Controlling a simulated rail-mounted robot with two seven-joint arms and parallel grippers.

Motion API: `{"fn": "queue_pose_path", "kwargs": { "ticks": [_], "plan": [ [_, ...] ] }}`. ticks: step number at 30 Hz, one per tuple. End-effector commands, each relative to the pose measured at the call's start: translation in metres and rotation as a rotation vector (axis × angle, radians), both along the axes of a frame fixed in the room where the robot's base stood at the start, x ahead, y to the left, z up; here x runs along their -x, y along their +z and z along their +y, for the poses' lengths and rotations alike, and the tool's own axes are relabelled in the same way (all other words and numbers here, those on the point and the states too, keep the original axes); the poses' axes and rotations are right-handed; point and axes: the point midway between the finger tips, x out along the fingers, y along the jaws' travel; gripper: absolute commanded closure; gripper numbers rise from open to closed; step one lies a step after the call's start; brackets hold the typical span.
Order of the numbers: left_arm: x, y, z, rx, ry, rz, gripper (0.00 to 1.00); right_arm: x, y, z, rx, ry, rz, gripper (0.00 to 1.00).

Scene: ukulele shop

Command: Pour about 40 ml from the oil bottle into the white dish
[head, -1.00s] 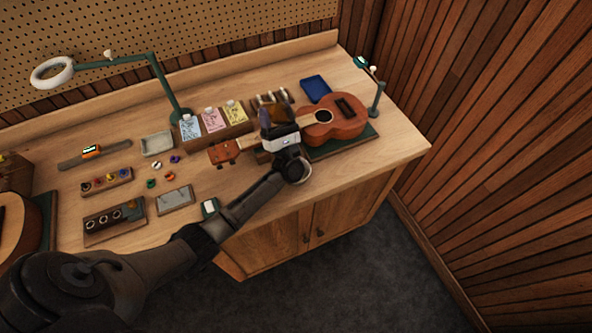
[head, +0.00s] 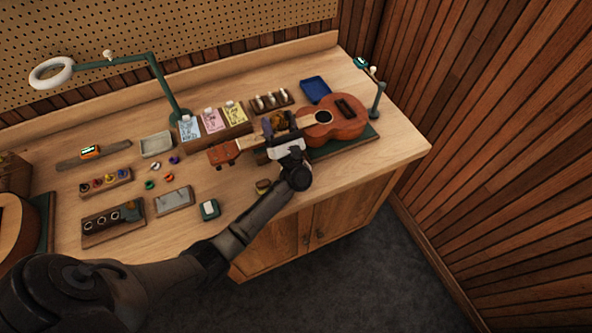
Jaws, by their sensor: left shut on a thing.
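My left gripper (head: 280,126) is shut on a small amber-brown thing (head: 279,119), which looks like the oil bottle. It is mostly hidden between the fingers, so its tilt and any flow cannot be told. The gripper is over the neck end of the ukulele body, in front of the small rack. I cannot make out the white dish; my left wrist hides part of the bench front. My right gripper is not in view.
A ukulele (head: 338,126) lies on a green mat (head: 362,143). A green lamp arm (head: 160,88) rises at the back. A small brown block (head: 263,187) lies near the front edge.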

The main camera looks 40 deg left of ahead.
Motion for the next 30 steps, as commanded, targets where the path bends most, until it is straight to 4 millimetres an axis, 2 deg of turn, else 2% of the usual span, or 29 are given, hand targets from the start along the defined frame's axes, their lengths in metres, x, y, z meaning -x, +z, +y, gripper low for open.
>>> {"fn": "queue_pose_path", "kwargs": {
  "ticks": [1, 3, 6, 8, 12, 18, 30],
  "plan": [
    [0.0, -0.011, -0.001, 0.039, 0.001, 0.005, 0.68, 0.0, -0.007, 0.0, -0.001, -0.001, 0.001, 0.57],
    [0.0, -0.019, -0.002, 0.09, 0.0, 0.012, 0.68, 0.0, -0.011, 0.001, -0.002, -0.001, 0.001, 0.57],
    [-0.001, -0.026, 0.005, 0.226, 0.002, 0.031, 0.68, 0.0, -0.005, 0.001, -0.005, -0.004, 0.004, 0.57],
    [-0.002, -0.019, 0.008, 0.301, 0.001, 0.042, 0.68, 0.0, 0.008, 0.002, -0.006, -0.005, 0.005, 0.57],
    [-0.003, -0.021, 0.014, 0.437, -0.001, 0.067, 0.68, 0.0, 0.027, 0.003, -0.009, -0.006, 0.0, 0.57],
    [-0.004, -0.024, 0.019, 0.574, -0.002, 0.09, 0.68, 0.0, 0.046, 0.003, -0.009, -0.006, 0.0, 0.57],
    [-0.005, -0.03, 0.022, 0.702, -0.003, 0.114, 0.68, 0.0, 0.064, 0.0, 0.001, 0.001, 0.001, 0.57]
  ]
}}
